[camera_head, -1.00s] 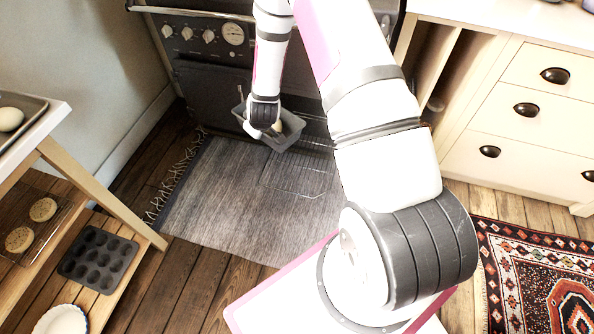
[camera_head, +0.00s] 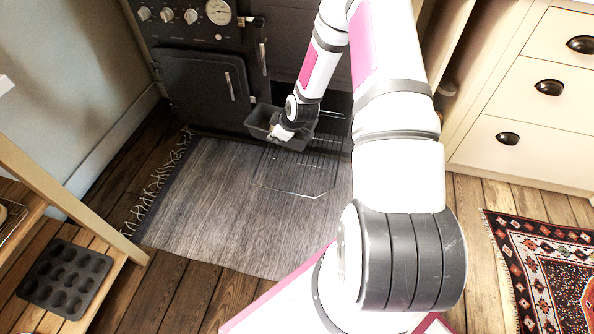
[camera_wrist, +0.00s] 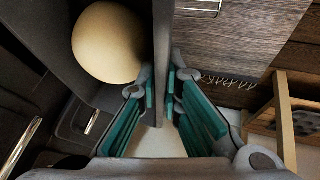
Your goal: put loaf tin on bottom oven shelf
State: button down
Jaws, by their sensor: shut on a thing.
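The dark grey loaf tin (camera_head: 259,117) hangs in front of the black oven, above the inner part of a wire shelf (camera_head: 295,192) that sticks out low over the rug. My gripper (camera_head: 281,133) is shut on the tin's near side wall. In the wrist view, the tin's wall (camera_wrist: 164,45) runs between the teal finger pads of my gripper (camera_wrist: 162,108). A pale round dough ball (camera_wrist: 108,43) lies inside the tin. My arm hides part of the oven opening, and I cannot tell the tin's exact height over the shelf.
A shut black oven door (camera_head: 205,88) is left of the tin. A grey rug (camera_head: 215,200) covers the floor below. A wooden stand (camera_head: 75,205) with a muffin tin (camera_head: 65,278) is at the left. Cream drawers (camera_head: 530,105) stand at the right.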

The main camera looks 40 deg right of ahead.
jog(key=shift+n+y, duration=0.4)
jog(key=shift+n, duration=0.5)
jog(key=shift+s+d+f+b, duration=0.35)
jog(key=shift+d+f+b, duration=0.75)
jog(key=shift+f+b, duration=1.65)
jog(key=shift+s+d+f+b, duration=0.4)
jog(key=shift+d+f+b, duration=1)
jog(key=shift+f, duration=2.5)
jog(key=shift+s+d+f+b, duration=0.35)
jog(key=shift+d+f+b, duration=0.5)
jog(key=shift+f+b, duration=2.05)
jog(key=shift+f+p, duration=0.45)
jog(key=shift+f, duration=0.05)
jog(key=c, duration=1.8)
grip_release()
jog(key=shift+o, duration=0.2)
